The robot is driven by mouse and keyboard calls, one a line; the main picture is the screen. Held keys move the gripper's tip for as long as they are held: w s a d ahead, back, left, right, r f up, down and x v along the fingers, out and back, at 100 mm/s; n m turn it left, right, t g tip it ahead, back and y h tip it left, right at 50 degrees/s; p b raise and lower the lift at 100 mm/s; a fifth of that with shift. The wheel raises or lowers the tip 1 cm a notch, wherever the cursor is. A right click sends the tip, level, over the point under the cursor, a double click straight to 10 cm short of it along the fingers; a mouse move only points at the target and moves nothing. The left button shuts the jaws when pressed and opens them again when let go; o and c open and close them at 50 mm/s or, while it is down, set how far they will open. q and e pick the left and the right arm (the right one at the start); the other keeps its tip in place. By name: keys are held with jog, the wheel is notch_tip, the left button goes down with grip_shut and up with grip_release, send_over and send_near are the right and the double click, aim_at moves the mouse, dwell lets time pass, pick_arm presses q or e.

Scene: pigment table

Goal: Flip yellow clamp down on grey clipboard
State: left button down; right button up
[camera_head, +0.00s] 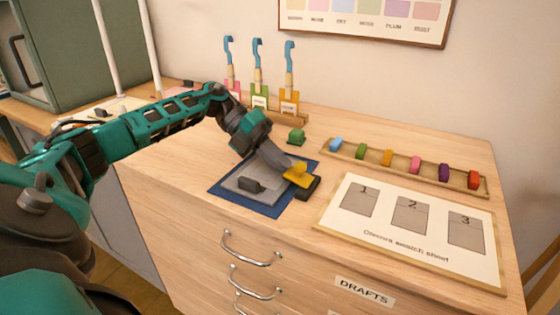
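The grey clipboard (241,176) lies flat on a dark blue mat (222,187) near the table's front edge. The yellow clamp (299,174) is at the right side of the clipboard, on a black base (309,189). My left gripper (283,168) reaches down from the upper left, with its tip at the yellow clamp, touching it or very close. The gripper hides part of the clipboard and the clamp's left side. Its fingers are too small and overlapped to tell whether they are open. A small dark block (250,186) lies on the clipboard. My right gripper is out of view.
A rack (290,115) with blue-hooked tools stands at the back. A wooden tray (400,170) of coloured blocks and a numbered swatch sheet (385,229) are at the right. Drawer handles (251,250) protrude below the table's front edge.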

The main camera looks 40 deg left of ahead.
pick_arm(q)
jog(key=shift+f+h, duration=0.35)
jog(key=shift+h, duration=0.05)
jog(key=shift+a+f+b, duration=0.1)
jog(key=shift+f+b, duration=0.05)
jog(key=shift+b, duration=0.25)
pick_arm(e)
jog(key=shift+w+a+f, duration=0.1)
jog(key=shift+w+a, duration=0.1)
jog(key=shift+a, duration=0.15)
pick_arm(q)
jog(key=shift+s+f, duration=0.1)
jog(key=shift+f, duration=0.1)
jog(key=shift+a, duration=0.15)
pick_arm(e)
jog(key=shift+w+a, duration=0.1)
